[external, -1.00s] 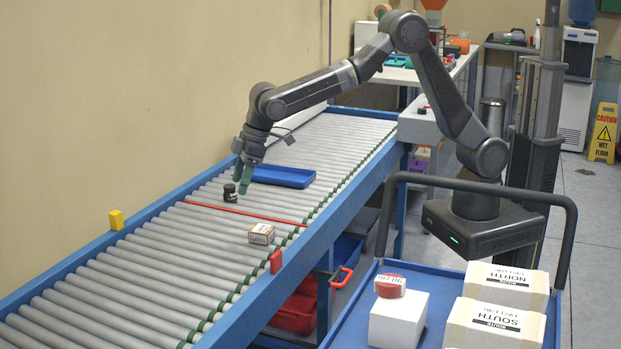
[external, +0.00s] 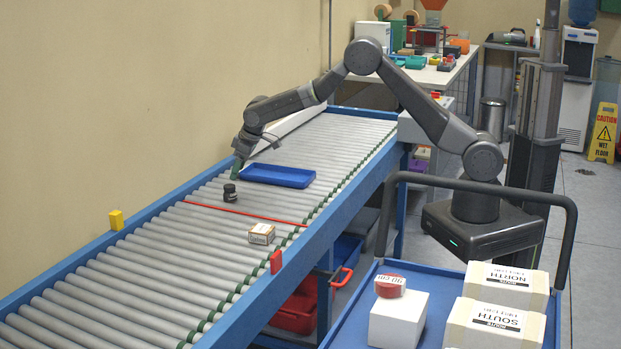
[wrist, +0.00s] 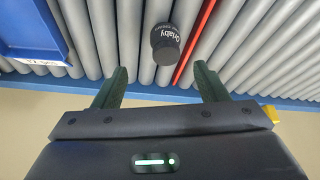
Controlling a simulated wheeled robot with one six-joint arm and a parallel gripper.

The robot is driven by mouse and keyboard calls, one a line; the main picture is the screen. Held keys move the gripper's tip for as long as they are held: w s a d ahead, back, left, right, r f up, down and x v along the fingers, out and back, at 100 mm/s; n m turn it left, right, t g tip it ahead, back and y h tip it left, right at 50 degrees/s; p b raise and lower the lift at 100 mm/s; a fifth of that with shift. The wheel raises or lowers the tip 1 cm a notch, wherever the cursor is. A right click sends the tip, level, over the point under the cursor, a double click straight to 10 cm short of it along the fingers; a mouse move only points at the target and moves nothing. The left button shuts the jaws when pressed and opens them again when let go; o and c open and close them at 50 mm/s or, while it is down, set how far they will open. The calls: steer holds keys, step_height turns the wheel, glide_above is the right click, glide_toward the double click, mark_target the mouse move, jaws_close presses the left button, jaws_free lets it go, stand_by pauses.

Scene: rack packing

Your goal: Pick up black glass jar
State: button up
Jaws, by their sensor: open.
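The black glass jar (external: 230,193) stands upright on the conveyor rollers, just behind the red line. In the wrist view the jar (wrist: 165,42) shows its dark lid with pale lettering, ahead of the fingers and between their lines, nearer the right finger. My gripper (external: 237,168) is open and empty, with green fingers, a little behind the jar on the wall side. In the wrist view my gripper (wrist: 162,82) has its fingers wide apart, and neither touches the jar.
A blue tray (external: 278,176) lies on the rollers close to the jar, on its far right. A small labelled box (external: 262,234) sits in front of the red line (external: 245,212). The blue conveyor rail (external: 75,246) runs along the wall. The front rollers are clear.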

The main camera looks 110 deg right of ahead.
mark_target(231, 186)
steer(key=x, duration=0.2)
steer(key=shift+w+f, duration=0.2)
steer(key=shift+f, duration=0.2)
steer(key=shift+a+p+x, duration=0.15)
steer(key=shift+p+x, duration=0.15)
steer(key=shift+x, duration=1)
steer(key=shift+a+p+x, duration=0.15)
steer(key=shift+p+x, duration=0.1)
steer(key=shift+x, duration=1.05)
steer(key=shift+w, duration=0.15)
steer(key=c, duration=1.2)
